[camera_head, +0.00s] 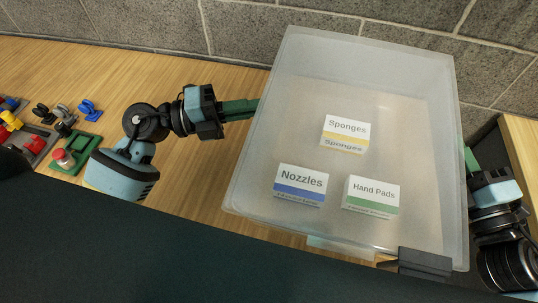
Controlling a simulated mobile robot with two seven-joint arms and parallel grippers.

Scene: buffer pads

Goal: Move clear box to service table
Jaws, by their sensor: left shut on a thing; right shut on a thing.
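The clear box (262,172) is a large translucent open-topped bin at the right of the head view. It is tilted in the picture and holds three labelled small boxes: Sponges (345,134), Nozzles (300,185) and Hand Pads (371,195). My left gripper (243,109) is shut on the box's left side; its fingertips are partly hidden behind the wall. I cannot tell whether the box's bottom touches the table. The service table cannot be told apart for sure.
A wooden table (150,75) runs along a grey block wall (120,18). Colourful small items on trays (62,158) lie at the far left. A dark surface (150,250) fills the front, and another wooden edge (522,135) shows at right.

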